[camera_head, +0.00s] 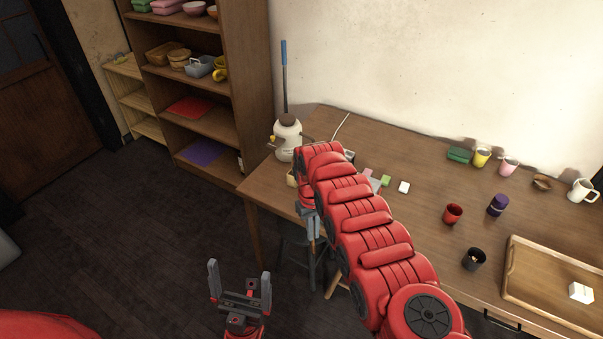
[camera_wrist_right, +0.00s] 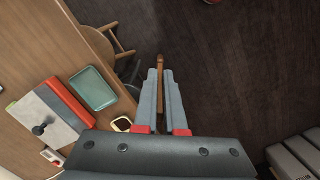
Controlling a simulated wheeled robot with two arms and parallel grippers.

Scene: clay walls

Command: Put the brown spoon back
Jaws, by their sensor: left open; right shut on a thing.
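The brown spoon (camera_wrist_right: 160,108) shows in the right wrist view as a thin brown handle between the fingers. Its end sticks out past the fingertips, and I cannot make out its bowl. My right gripper (camera_wrist_right: 160,74) is shut on it. My left gripper (camera_head: 240,277) is open and empty over the dark floor, left of the table.
The wooden table (camera_head: 420,195) carries a red cup (camera_head: 453,214), a dark cup (camera_head: 474,259), a purple-banded container (camera_head: 497,206) and a wooden tray (camera_head: 512,286). A green tray (camera_wrist_right: 93,88) lies near the edge. Shelves (camera_head: 200,115) stand behind.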

